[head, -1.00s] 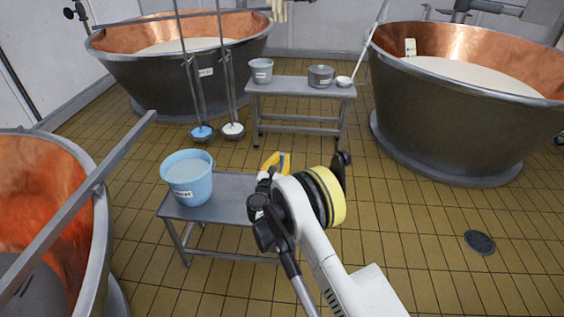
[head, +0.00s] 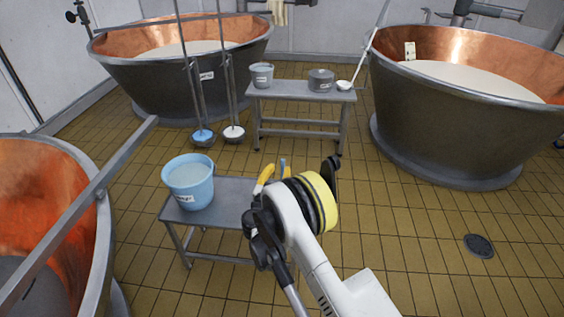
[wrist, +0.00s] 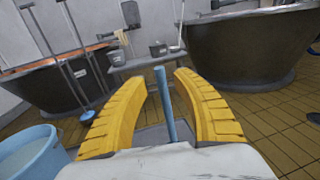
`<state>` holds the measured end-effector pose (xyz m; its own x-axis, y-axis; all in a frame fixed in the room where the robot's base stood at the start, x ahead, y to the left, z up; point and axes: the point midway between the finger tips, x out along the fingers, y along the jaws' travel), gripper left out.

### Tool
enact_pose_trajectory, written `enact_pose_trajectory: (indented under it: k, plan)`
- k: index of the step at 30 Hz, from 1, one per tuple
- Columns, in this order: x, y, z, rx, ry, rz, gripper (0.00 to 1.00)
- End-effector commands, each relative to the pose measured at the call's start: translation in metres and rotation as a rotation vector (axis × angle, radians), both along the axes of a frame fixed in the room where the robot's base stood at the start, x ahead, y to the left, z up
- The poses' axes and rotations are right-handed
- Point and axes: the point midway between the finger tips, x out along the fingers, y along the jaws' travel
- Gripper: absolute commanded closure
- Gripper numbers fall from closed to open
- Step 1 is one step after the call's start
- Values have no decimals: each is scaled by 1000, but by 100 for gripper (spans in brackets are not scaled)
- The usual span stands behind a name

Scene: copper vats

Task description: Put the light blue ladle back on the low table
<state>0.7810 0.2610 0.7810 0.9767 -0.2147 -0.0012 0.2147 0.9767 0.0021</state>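A light blue rod, which looks like the ladle's handle (wrist: 164,100), shows between my gripper's yellow fingers. It also shows in the head view (head: 282,168). Its lower end and any bowl are hidden behind my gripper. My gripper (wrist: 160,82) is open, with a gap visible on both sides of the rod; in the head view the arm hides most of it. The near low grey table (head: 232,213) is beneath my gripper. I cannot tell whether the rod rests on it.
A light blue bucket (head: 188,184) stands on the low table's left part. Two long ladles, one blue-bowled (head: 203,138) and one white-bowled (head: 234,134), hang by the back vat (head: 150,85). A farther bench (head: 300,92) holds pots.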

Motion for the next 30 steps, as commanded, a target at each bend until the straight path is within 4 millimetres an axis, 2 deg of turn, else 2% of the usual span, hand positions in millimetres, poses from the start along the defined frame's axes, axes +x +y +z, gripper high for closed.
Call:
enact_pose_trajectory:
  k: [3,9,14,20,23,26,30]
  plan:
    - [-28,7,4,0,0,3,67]
    - [-62,14,0,0,0,2,67]
    - [-74,16,0,0,0,0,67]
    - [-74,15,3,10,2,-3,67]
    - [-67,6,17,72,16,-22,67]
    - [-55,-17,48,218,43,-68,67]
    - [-47,-66,103,518,82,-173,67]
